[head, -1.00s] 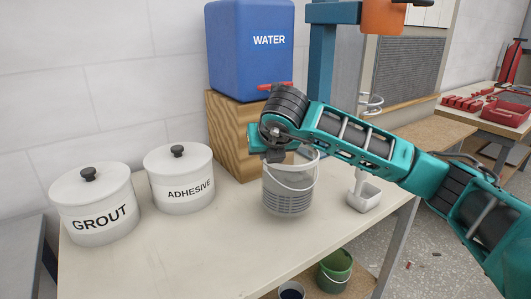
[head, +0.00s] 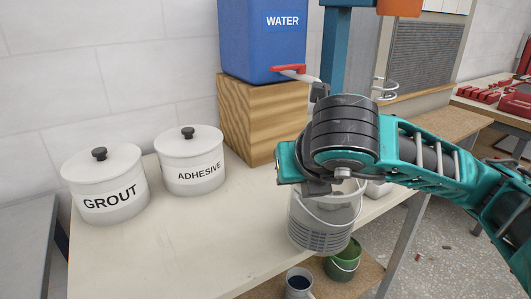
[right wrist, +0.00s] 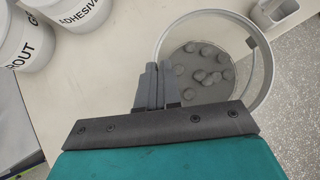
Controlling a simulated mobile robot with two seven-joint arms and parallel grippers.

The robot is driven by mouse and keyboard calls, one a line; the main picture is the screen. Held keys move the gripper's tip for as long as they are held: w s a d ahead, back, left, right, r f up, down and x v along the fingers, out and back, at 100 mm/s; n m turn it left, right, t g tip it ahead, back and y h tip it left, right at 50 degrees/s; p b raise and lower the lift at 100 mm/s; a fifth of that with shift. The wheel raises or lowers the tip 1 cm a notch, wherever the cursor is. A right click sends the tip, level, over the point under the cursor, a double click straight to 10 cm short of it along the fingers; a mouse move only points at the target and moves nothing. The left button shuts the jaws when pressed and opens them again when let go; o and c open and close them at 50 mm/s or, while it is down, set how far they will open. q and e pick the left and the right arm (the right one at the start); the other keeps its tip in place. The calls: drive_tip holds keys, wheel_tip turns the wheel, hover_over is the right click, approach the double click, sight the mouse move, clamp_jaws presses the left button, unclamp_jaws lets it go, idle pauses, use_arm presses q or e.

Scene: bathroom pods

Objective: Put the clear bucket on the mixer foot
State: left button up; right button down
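The clear bucket (head: 322,228) is upright near the table's front edge in the head view, with its wire handle hanging at its side. Several grey lumps lie on its bottom in the right wrist view (right wrist: 200,68). My right gripper (right wrist: 156,88) has its fingers close together at the bucket's rim and is shut on it. In the head view, my arm and wrist cover the bucket's upper part. The mixer foot (head: 378,189), pale, is mostly hidden behind my arm; it also shows at the top right of the right wrist view (right wrist: 274,12). My left gripper is not in view.
The grout pot (head: 104,185) and adhesive pot (head: 190,160) stand on the table's left. A blue water tank (head: 262,45) with a red tap sits on a wooden block (head: 250,120).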

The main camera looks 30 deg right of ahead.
drive_tip(key=shift+s+r, duration=0.15)
drive_tip(key=shift+s, duration=0.05)
drive_tip(key=shift+w+a+r, duration=0.15)
drive_tip(key=shift+r, duration=0.05)
use_arm(q)
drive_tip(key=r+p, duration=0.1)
drive_tip(key=p, duration=0.1)
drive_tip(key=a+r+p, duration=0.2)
drive_tip(key=p, duration=0.1)
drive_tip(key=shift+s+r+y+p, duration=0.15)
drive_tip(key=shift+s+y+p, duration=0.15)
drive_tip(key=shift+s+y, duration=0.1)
use_arm(e)
drive_tip(key=w+a+r+n+y, duration=0.2)
drive_tip(key=w+a+r+n, duration=0.1)
drive_tip(key=w+a+r, duration=0.2)
drive_tip(key=shift+w+a+r+n+y, duration=0.35)
drive_tip(key=shift+w+r, duration=0.3)
drive_tip(key=shift+w, duration=0.6)
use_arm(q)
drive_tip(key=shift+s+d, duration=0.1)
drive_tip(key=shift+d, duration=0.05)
use_arm(e)
drive_tip(key=shift+t, duration=0.3)
